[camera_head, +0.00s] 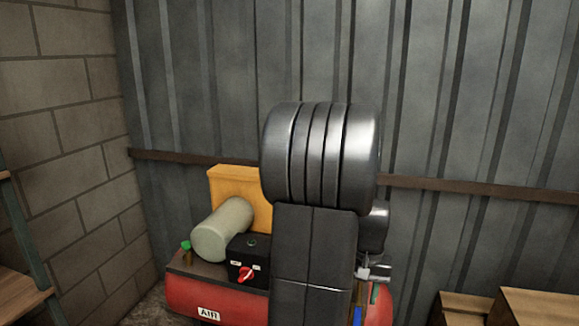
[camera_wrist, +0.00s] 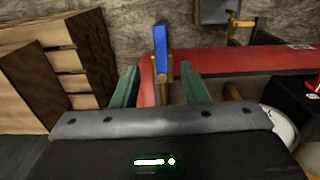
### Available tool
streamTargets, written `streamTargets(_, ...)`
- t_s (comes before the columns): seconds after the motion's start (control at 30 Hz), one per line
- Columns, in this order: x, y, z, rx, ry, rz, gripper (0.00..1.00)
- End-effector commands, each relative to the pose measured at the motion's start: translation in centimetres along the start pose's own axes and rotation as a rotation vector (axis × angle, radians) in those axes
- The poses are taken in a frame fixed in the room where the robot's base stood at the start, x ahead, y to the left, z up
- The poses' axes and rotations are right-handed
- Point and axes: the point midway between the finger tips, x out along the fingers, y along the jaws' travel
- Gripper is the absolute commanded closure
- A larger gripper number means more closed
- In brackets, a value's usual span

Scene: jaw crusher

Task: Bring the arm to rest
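My gripper (camera_wrist: 160,86) shows in the wrist view with its two green fingers apart. A blue lever handle (camera_wrist: 160,54) on a brass-coloured fitting stands in the gap as seen from the wrist, beyond the fingertips or near them; I cannot tell whether it touches. The gap holds nothing gripped that I can see. In the head view my dark arm rises in the middle and hides part of the red air compressor (camera_head: 185,291). The blue handle (camera_head: 358,315) shows low beside the arm, at the picture's bottom edge.
The compressor carries a black switch box with a red knob (camera_head: 246,275), a grey motor (camera_head: 222,230) and an orange housing (camera_head: 238,193). Wooden crates (camera_head: 540,306) stand at lower right. A corrugated metal wall (camera_head: 450,110) is behind, a block wall (camera_head: 60,130) left.

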Motion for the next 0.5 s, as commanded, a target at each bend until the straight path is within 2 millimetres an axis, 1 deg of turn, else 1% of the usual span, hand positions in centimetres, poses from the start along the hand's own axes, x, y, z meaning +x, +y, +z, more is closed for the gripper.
streamTargets(0.03, 1.3, 0.0, 0.1, 0.000, -0.005, 0.000, 0.60)
streamTargets(0.37, 7.9, 0.0, 0.1, 0.001, -0.005, 0.000, 0.60)
streamTargets(0.5, 7.7, -0.5, -0.1, 0.089, 0.001, 0.000, 0.60)
